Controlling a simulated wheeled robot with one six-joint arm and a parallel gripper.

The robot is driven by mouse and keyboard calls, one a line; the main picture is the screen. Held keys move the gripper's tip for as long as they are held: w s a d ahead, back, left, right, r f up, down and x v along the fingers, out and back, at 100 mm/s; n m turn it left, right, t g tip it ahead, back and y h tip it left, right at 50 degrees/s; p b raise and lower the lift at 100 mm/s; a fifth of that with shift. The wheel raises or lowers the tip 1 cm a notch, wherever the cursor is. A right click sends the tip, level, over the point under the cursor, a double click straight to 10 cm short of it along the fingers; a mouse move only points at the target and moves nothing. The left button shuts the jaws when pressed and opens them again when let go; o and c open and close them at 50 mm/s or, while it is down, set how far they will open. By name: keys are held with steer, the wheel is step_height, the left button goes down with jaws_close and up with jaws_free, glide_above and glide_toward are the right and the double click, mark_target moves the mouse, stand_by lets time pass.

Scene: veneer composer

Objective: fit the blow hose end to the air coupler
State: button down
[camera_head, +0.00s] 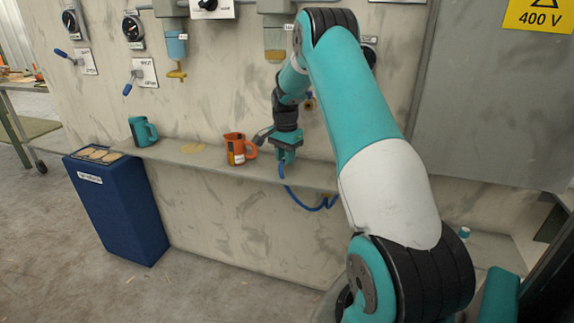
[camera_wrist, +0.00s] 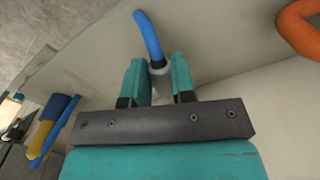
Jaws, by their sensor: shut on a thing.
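My gripper (camera_head: 287,158) is low over the ledge in the head view, beside the orange mug. In the wrist view my gripper (camera_wrist: 159,84) has its two teal fingers shut on a grey hose end (camera_wrist: 159,70). The blue hose (camera_wrist: 148,34) runs out of this end and bends away. In the head view the blue hose (camera_head: 301,201) hangs from the gripper below the ledge edge and curves to the right. A small brass fitting (camera_head: 308,103) shows on the wall behind my arm; I cannot tell whether it is the air coupler.
The orange mug (camera_head: 236,150) and teal mug (camera_head: 142,131) stand on the ledge (camera_head: 200,158). The orange mug's handle (camera_wrist: 301,30) shows close by in the wrist view. A blue bin (camera_head: 118,205) stands left. Gauges, levers and filter bowls line the wall above.

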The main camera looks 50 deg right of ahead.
steer(key=shift+r+p, duration=1.15)
steer(key=shift+r, duration=0.35)
steer(key=c, duration=1.7)
jaws_free()
steer(key=shift+c, duration=0.8)
steer(key=s+a, duration=0.5)
steer(key=s, duration=0.2)
steer(key=s+a+r+n+p, duration=0.2)
steer(key=s+r+n+p, duration=0.35)
steer(key=r+p, duration=0.75)
steer(key=w+d+m+p, duration=0.1)
steer(key=w+d+p, duration=0.1)
steer(key=w+d, duration=0.5)
steer(key=shift+w+d+m, duration=0.3)
steer(key=shift+d+m, duration=0.05)
steer(key=shift+d, duration=0.35)
